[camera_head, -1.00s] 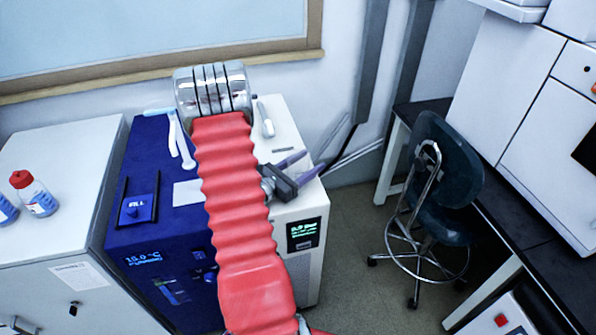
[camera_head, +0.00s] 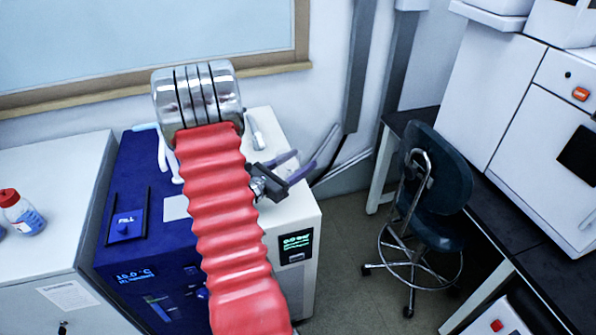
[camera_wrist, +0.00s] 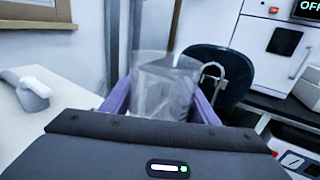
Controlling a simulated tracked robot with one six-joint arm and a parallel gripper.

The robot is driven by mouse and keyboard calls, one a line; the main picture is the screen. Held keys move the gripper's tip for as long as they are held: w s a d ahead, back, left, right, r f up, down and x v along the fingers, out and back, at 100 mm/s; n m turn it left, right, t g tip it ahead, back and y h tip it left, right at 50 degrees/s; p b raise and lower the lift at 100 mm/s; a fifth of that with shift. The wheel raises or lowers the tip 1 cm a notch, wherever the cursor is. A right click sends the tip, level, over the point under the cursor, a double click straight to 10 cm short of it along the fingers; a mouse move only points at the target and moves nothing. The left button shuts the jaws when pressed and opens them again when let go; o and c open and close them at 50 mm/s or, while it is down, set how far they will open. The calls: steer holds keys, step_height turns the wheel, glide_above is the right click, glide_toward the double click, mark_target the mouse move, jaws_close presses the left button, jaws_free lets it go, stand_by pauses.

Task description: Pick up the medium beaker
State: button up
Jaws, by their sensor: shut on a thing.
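The medium beaker (camera_wrist: 165,90) is a clear, see-through vessel, seen in the wrist view between the two purple fingers of my gripper (camera_wrist: 162,98). The fingers are shut on its sides. It looks upright; its lower part is hidden behind the dark gripper body. In the head view my gripper (camera_head: 306,157) points right and away, near the right edge of the blue and white bench unit. The beaker is too faint to make out clearly there.
The blue and white unit (camera_head: 128,190) has a display, a white card and pale handled tools on top. A red-capped bottle (camera_head: 20,212) stands on the white cabinet at left. A dark chair (camera_head: 440,180) stands on the floor at right, before a black bench (camera_head: 545,270).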

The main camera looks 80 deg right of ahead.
mark_target(296, 150)
steer(key=shift+r, duration=2.5)
